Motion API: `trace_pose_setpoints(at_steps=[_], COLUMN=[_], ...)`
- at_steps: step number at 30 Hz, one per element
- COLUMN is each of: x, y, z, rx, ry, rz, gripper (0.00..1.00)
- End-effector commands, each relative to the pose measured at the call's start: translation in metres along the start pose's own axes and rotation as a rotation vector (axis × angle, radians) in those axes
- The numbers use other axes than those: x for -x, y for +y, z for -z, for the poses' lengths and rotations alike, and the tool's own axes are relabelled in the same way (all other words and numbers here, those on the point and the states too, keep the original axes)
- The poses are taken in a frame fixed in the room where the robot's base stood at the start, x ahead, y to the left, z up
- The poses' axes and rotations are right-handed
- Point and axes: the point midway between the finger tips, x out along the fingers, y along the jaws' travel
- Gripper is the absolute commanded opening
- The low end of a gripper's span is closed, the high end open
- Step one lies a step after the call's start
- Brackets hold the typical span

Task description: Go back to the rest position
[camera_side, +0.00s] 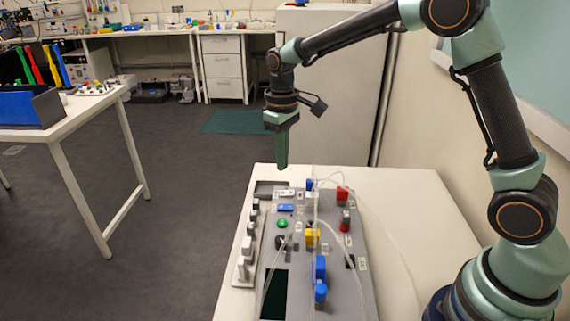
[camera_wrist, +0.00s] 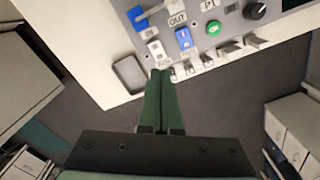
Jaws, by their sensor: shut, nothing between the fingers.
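The panel carries a blue switch (camera_wrist: 184,38), a green button (camera_wrist: 213,28) and a black knob (camera_wrist: 255,10). In the side view, yellow (camera_side: 312,237), blue (camera_side: 320,268) and red (camera_side: 343,193) parts stand on it, with clear tubes looping over it.
The panel lies on a white table (camera_side: 410,205) beside my arm's base. A second white table (camera_side: 75,119) with a blue bin (camera_side: 28,108) stands at the left. A pale cabinet (camera_side: 340,100) stands behind my gripper. The space around my gripper is clear above the panel.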

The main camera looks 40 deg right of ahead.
Motion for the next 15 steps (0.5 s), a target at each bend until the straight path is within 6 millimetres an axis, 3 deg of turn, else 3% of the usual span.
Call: trace_pose_setpoints(at_steps=[10,15], x=[0.005,0.033], y=[0.0,0.002], z=[-0.002,-0.019], rx=[-0.004,-0.033], ry=[0.008,0.065], rz=[-0.001,-0.011], gripper=[0.0,0.0])
